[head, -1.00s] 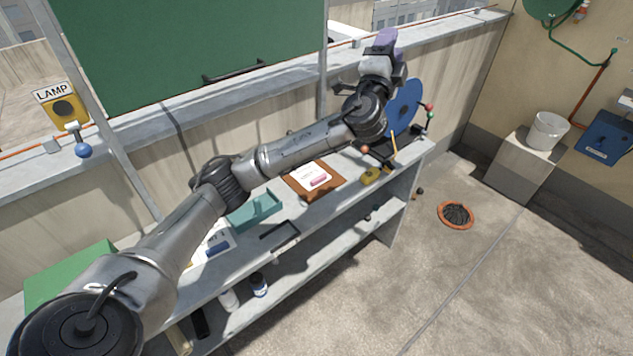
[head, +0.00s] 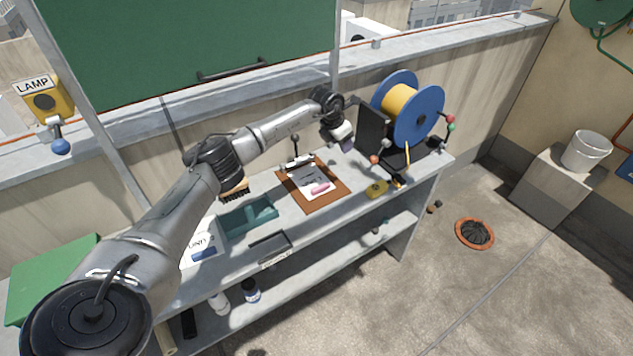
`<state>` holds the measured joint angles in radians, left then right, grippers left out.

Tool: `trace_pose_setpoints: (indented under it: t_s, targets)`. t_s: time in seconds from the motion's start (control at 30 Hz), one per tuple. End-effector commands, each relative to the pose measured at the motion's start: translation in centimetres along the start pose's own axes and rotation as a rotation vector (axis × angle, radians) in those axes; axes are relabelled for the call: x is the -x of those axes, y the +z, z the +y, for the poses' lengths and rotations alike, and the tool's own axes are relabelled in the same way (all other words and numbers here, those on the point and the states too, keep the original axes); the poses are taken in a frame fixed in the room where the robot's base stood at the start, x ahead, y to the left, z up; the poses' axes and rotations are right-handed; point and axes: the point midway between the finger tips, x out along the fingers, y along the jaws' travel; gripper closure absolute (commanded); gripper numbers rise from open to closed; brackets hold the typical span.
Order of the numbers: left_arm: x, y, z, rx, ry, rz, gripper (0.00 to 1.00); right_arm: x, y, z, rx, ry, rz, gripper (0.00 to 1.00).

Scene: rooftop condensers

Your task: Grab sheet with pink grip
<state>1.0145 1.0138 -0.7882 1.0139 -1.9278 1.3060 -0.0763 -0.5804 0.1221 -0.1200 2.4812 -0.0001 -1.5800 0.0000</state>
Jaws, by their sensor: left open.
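A white sheet with a dark printed area (head: 308,178) lies on a brown clipboard (head: 334,197) on the shelf unit's top. A pink grip (head: 320,188) lies on the lower part of the sheet. My left gripper (head: 346,146) is open, behind and to the right of the clipboard, below the wall ledge. It looks apart from the sheet, and its fingers are small and partly hidden. My right gripper is out of view.
A blue reel with yellow winding (head: 415,112) stands right of the gripper, with colored knobs beside it. A yellow tool (head: 377,189) lies near the front edge. A teal tray (head: 248,217) and a brush (head: 235,190) sit left of the clipboard.

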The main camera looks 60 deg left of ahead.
Motion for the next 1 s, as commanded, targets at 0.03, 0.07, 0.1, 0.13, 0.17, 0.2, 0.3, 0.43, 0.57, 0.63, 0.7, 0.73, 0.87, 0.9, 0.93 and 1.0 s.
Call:
trace_pose_setpoints:
  t_s: [0.03, 0.07, 0.1, 0.13, 0.17, 0.2, 0.3, 0.43, 0.57, 0.63, 0.7, 0.73, 0.87, 0.9, 0.93, 1.0]
  targets:
    - [0.1, -1.2, 0.2, -0.008, 0.014, 0.073, 0.53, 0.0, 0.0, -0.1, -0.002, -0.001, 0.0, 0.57]
    - [0.1, -1.9, 0.3, -0.012, 0.02, 0.116, 0.53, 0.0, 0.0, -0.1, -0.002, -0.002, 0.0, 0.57]
    - [0.2, -2.7, 0.4, -0.015, 0.024, 0.167, 0.53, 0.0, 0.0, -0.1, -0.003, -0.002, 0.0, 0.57]
    - [0.3, -3.2, 0.4, -0.017, 0.026, 0.202, 0.53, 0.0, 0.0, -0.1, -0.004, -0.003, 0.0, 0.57]
    - [0.4, -3.7, 0.4, -0.018, 0.025, 0.232, 0.53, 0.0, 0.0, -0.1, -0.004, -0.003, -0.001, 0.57]
    - [0.6, -4.2, 0.3, -0.02, 0.022, 0.267, 0.53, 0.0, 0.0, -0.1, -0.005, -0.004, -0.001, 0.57]
    - [0.8, -5.2, 0.2, -0.023, 0.015, 0.328, 0.53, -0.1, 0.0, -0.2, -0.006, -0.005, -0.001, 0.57]
    - [-0.1, -6.1, 0.1, -0.026, 0.01, 0.363, 0.53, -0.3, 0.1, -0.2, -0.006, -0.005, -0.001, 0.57]
    - [-2.2, -6.9, 0.1, -0.031, 0.008, 0.364, 0.53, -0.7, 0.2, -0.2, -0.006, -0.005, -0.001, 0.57]
    - [-3.4, -7.4, 0.1, -0.03, 0.008, 0.364, 0.53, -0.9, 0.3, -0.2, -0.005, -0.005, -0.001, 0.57]
    - [-4.4, -7.7, 0.1, -0.03, 0.008, 0.363, 0.53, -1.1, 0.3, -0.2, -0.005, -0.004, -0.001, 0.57]
    - [-4.8, -7.9, 0.1, -0.031, 0.008, 0.363, 0.53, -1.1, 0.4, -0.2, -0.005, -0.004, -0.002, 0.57]
    - [-6.2, -8.3, 0.1, -0.031, 0.008, 0.36, 0.53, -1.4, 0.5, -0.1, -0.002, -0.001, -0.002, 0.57]
    - [-6.5, -8.4, 0.2, -0.031, 0.008, 0.36, 0.53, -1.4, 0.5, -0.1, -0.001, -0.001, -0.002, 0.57]
    - [-6.6, -8.5, 0.2, -0.031, 0.008, 0.359, 0.53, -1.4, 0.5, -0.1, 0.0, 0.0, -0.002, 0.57]
    - [-6.9, -8.6, 0.2, -0.03, 0.009, 0.358, 0.53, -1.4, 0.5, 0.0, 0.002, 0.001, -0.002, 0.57]
